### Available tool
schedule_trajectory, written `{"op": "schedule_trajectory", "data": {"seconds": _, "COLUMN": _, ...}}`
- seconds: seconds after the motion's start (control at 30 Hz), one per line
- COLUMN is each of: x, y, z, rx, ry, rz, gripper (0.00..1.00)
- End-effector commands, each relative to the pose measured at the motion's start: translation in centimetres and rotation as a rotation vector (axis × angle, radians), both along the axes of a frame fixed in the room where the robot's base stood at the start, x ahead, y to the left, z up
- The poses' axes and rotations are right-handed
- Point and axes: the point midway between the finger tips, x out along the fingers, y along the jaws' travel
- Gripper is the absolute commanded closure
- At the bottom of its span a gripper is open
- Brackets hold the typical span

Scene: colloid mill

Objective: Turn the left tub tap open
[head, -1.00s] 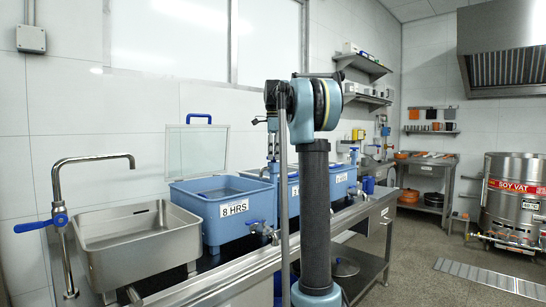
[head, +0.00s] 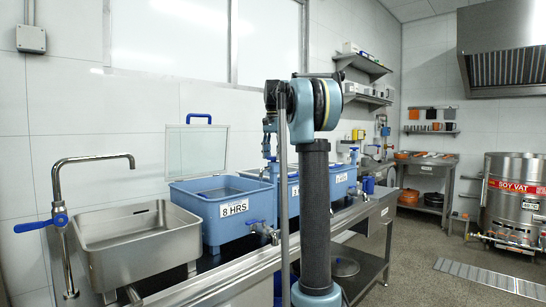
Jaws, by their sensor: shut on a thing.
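The left tub (head: 224,228) is blue, bears the label "8 HRS" and has a raised clear lid. Its tap (head: 252,222) has a small blue handle low on the front, near the tub's right corner. My arm stands in front of the tubs, with its forearm dropping behind the upright link. My gripper (head: 269,233) is at the tap and shut on its handle. The fingers are small and partly covered by my arm, so the exact grip and the handle's angle are hard to make out.
A steel sink (head: 140,245) with a tall blue-handled faucet (head: 62,220) stands to the left. More blue tubs (head: 340,187) stand along the bench to the right. A soy vat (head: 515,205) is at far right. The floor (head: 420,270) between is mostly clear.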

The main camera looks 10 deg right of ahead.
Motion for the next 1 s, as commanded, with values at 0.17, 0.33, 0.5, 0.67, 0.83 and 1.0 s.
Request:
{"op": "schedule_trajectory", "data": {"seconds": 0.17, "x": 0.21, "y": -0.02, "z": -0.02, "rx": -0.001, "ry": -0.005, "rz": 0.165, "gripper": 0.74}}
{"op": "schedule_trajectory", "data": {"seconds": 0.33, "x": 0.21, "y": -0.02, "z": -0.02, "rx": 0.000, "ry": -0.005, "rz": 0.318, "gripper": 0.73}}
{"op": "schedule_trajectory", "data": {"seconds": 0.5, "x": 0.21, "y": -0.02, "z": -0.02, "rx": -0.001, "ry": -0.004, "rz": 0.450, "gripper": 0.74}}
{"op": "schedule_trajectory", "data": {"seconds": 0.67, "x": 0.20, "y": -0.02, "z": -0.02, "rx": -0.001, "ry": -0.004, "rz": 0.546, "gripper": 0.74}}
{"op": "schedule_trajectory", "data": {"seconds": 0.83, "x": 0.20, "y": -0.02, "z": -0.02, "rx": -0.001, "ry": -0.004, "rz": 0.614, "gripper": 0.74}}
{"op": "schedule_trajectory", "data": {"seconds": 1.0, "x": 0.20, "y": -0.02, "z": -0.02, "rx": -0.001, "ry": -0.004, "rz": 0.650, "gripper": 0.74}}
